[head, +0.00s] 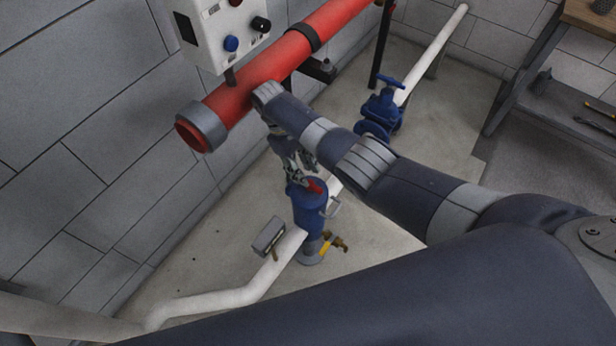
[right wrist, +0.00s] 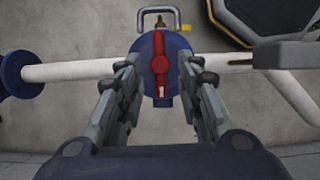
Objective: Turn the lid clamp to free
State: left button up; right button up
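The lid clamp is a red bar (right wrist: 160,66) across the blue round lid of the strainer, running up and down in the right wrist view. In the head view a red end of it (head: 316,186) shows on top of the blue strainer body (head: 308,212). My right gripper (head: 297,170) hangs just over the lid in the head view. In the right wrist view my right gripper (right wrist: 159,75) is open, one finger on each side of the bar, with gaps between. I cannot tell how far above the bar the fingertips are. My left gripper is not in view.
A metal loop handle (right wrist: 158,17) sits beside the lid. A white pipe (head: 235,297) runs through the strainer, with a grey box (head: 269,236) beside it. A blue gate valve (head: 382,110), a red pipe (head: 325,25) and a control box (head: 222,32) stand behind. A workbench (head: 560,95) is at right.

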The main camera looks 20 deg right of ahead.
jog(key=v, duration=0.8)
jog(key=shift+f, duration=0.1)
